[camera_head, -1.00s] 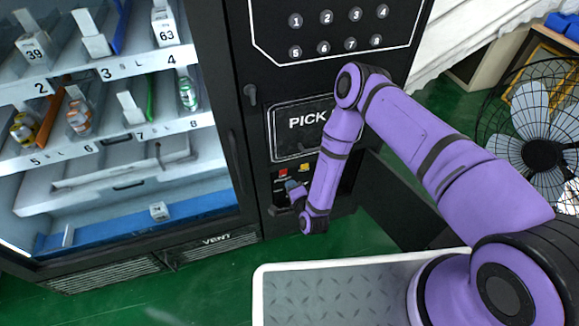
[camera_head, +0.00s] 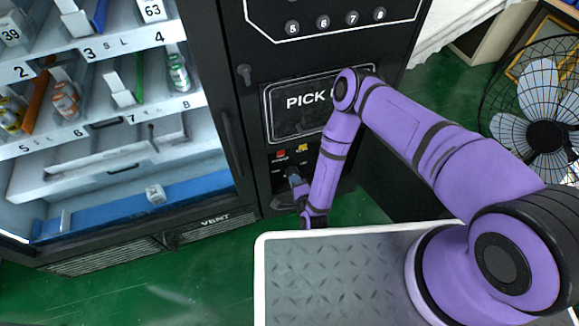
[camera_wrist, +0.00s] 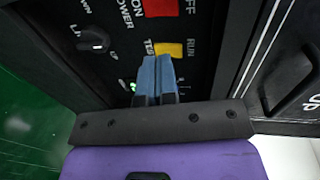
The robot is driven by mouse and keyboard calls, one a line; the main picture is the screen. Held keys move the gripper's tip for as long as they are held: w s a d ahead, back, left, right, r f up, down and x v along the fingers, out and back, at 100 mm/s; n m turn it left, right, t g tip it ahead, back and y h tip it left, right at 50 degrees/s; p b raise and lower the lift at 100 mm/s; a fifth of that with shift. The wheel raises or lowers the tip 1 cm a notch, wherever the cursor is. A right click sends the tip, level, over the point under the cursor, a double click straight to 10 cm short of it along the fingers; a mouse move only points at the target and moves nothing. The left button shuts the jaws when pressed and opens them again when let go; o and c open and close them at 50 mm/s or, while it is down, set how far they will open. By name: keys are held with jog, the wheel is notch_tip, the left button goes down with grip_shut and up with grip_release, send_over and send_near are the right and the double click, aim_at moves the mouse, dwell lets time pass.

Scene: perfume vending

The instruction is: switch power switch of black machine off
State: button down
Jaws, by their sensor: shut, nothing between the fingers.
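The black machine (camera_head: 252,125) is a vending machine with a small control panel low on its front. A red power switch (camera_head: 281,154) sits on that panel; in the wrist view it (camera_wrist: 160,8) is at the top edge, partly cut off, between the words OFF and ON POWER. I cannot tell its position. A yellow switch (camera_wrist: 168,49) labelled TEST and RUN is below it in that view. My gripper (camera_wrist: 157,60) has its blue fingers shut together and empty, with the tips by the yellow switch; contact is unclear. In the head view my gripper (camera_head: 292,175) is just below the switches.
A dark knob (camera_wrist: 93,39) and a small green light (camera_wrist: 130,85) are also on the panel. The PICK UP flap (camera_head: 300,105) is above it. A fan (camera_head: 540,130) stands at the right. Green floor (camera_head: 170,285) lies in front of the machine.

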jog(key=r+x, duration=0.1)
jog(key=x, duration=1.2)
jog(key=shift+w+a+r, duration=0.1)
jog(key=shift+w+r, duration=0.05)
jog(key=shift+w, duration=0.1)
jog(key=shift+w+a+g, duration=0.1)
jog(key=shift+w+g, duration=0.15)
jog(key=shift+g, duration=0.15)
jog(key=shift+s+r, duration=0.1)
